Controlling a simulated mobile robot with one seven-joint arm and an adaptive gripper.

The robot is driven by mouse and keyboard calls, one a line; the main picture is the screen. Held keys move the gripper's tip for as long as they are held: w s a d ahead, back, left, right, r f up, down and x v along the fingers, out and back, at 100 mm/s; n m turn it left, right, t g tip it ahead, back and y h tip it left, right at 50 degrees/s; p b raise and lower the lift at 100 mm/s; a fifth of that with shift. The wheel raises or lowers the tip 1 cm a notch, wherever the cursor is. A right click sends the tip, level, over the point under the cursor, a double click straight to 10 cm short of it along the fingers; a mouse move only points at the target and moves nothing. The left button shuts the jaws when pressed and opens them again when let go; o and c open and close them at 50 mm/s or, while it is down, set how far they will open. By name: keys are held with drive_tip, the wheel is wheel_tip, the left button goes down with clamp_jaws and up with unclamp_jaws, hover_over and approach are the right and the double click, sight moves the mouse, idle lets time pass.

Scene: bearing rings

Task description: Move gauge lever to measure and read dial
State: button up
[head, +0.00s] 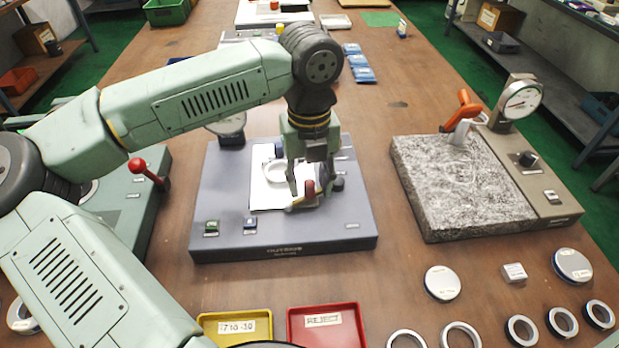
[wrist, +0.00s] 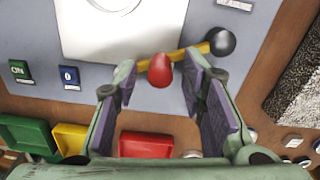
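The grey gauge (head: 225,190), lettered along its front edge, stands mid-table. Its lever has a red knob (head: 309,188), also seen in the wrist view (wrist: 160,72), on a yellow bar (wrist: 191,54) with a black ball (wrist: 222,41) at its right end. A ring (head: 272,170) lies on the gauge's white plate (head: 262,193). The gauge's dial (head: 230,125) is partly hidden behind my arm and its reading cannot be made out. My gripper (head: 308,186) is open and points down at the lever; in the wrist view its fingers (wrist: 160,88) are either side of the knob, with gaps.
A granite gauge (head: 460,185) with an orange handle (head: 463,110) and dial (head: 520,98) stands right. A green gauge with a red-knobbed lever (head: 150,174) stands left. Yellow (head: 235,325) and red trays (head: 328,325) and several rings lie in front.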

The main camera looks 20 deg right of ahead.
drive_tip(key=shift+f, duration=0.4)
drive_tip(key=shift+c, duration=0.2)
clamp_jaws()
idle(0.5)
